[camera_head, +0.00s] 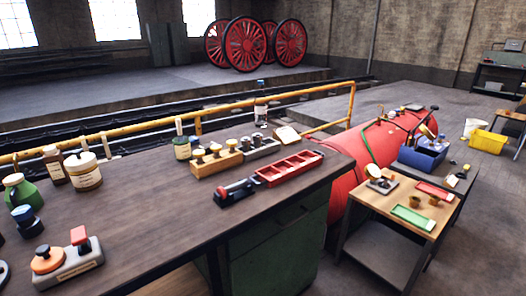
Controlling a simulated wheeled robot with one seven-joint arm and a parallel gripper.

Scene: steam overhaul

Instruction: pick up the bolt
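I cannot make out a bolt with certainty. Two small brassy-brown pieces, one nearer the middle (414,202) and one to its right (434,200), stand on the small wooden-topped cart (372,207) at the right. They are too small to tell whether either is a bolt. On the dark workbench (165,220), a wooden block (217,163) holds several knobbed pieces. A red compartment tray (290,168) lies near the bench's right end, and its contents do not show clearly. My gripper is not in view.
A green tray (412,218) and a red tray (435,191) lie on the cart. A blue bin (424,157) stands behind it, and a yellow bin (488,142) farther right. A red boiler (352,160) lies between bench and cart. Floor (475,240) at lower right is clear.

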